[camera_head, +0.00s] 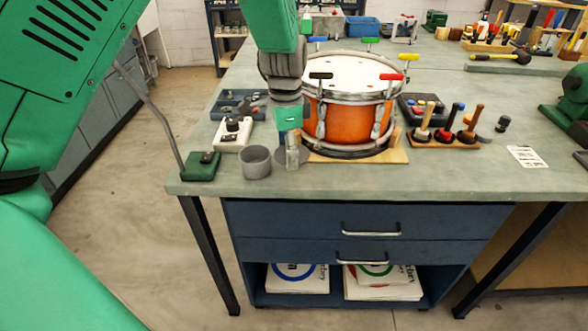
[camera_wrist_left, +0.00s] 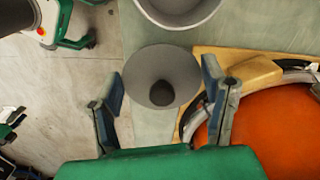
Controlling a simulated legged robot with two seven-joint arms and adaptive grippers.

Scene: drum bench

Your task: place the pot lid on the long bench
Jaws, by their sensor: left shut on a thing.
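The pot lid (camera_wrist_left: 150,70) is a round grey disc with a dark knob. My right gripper is not in view.
An orange drum (camera_head: 350,120) on a wooden board (camera_head: 385,157) stands right beside the lid. A white switch box (camera_head: 232,134) and a green block (camera_head: 202,166) with a rod are to the left. A rack of tools (camera_head: 455,140) stands right. The front right bench strip is mostly clear.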

